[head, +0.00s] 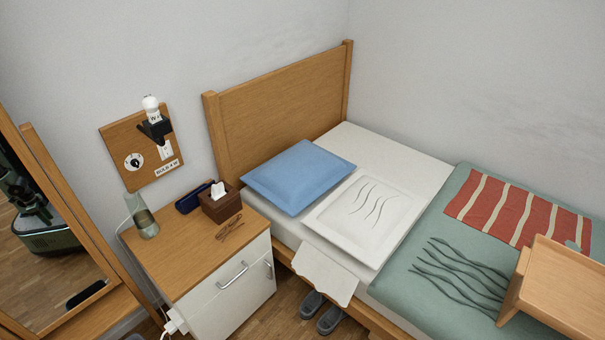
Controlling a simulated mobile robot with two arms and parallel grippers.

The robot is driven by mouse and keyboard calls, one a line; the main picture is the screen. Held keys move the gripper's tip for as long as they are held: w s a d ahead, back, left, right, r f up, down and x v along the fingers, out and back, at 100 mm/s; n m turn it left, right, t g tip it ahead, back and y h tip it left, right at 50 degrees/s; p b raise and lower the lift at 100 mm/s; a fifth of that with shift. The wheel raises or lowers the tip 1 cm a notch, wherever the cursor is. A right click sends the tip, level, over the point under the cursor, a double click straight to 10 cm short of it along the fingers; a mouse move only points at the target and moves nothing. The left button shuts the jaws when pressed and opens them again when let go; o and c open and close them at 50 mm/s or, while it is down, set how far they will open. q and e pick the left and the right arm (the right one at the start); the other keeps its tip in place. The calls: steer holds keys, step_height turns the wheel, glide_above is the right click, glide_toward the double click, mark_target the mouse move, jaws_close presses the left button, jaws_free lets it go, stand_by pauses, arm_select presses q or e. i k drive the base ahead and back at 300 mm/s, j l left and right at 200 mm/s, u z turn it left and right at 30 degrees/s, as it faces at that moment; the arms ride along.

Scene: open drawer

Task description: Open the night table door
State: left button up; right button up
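The night table (185,248) stands left of the bed in the head view, with a wooden top and a white front (215,303). A long silver handle (232,276) slants across the upper middle of the front. A shorter silver handle (268,268) sits near its right edge. The front looks closed; I cannot clearly make out the seam between door and drawer, and the lower part is cut off by the picture edge. Neither of my grippers shows in this view, and nothing touches the handles.
A tissue box (221,204), a dark blue case (193,198) and a glass vase (141,217) stand on the night table. The bed (396,150) is close on the right, with slippers (331,320) beneath its edge. A mirror (55,255) stands left. A little floor (262,322) is free in front.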

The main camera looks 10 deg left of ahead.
mark_target(217, 320)
steer(key=u, duration=0.85)
